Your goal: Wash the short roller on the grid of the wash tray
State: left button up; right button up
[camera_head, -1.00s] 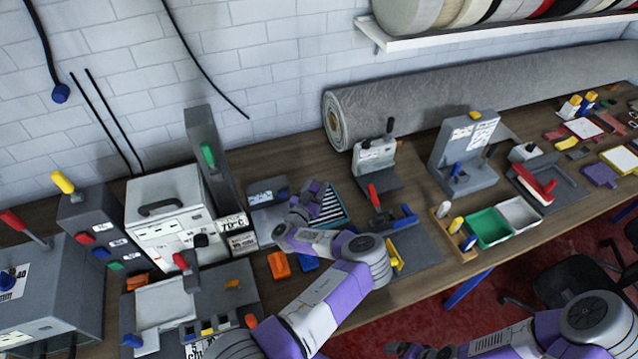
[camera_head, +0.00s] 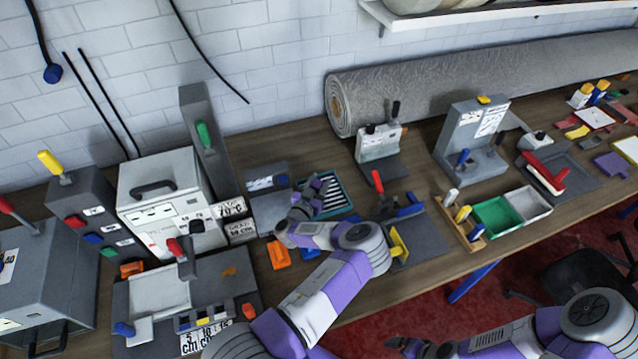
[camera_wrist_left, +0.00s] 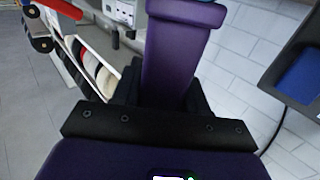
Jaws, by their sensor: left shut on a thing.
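The wash tray (camera_head: 345,207) is a dark teal-edged tray with a pale striped grid, near the middle of the bench. My left gripper (camera_head: 313,190) is over its left part and covers some of the grid. In the left wrist view its dark jaws (camera_wrist_left: 165,95) are shut on a purple handle-like piece (camera_wrist_left: 180,55), probably the short roller's handle. The roller's working end is hidden, so I cannot tell whether it touches the grid. My right gripper (camera_head: 408,345) is at the bottom edge, away from the tray; its jaws are too unclear to read.
An orange block (camera_head: 279,255) lies in front. A red-levered fixture (camera_head: 378,182) is to the right, and a rolled grey rug (camera_head: 450,85) lies behind.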

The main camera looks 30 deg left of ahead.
pick_arm(q)
jog(key=shift+f, duration=0.35)
dwell(0.5)
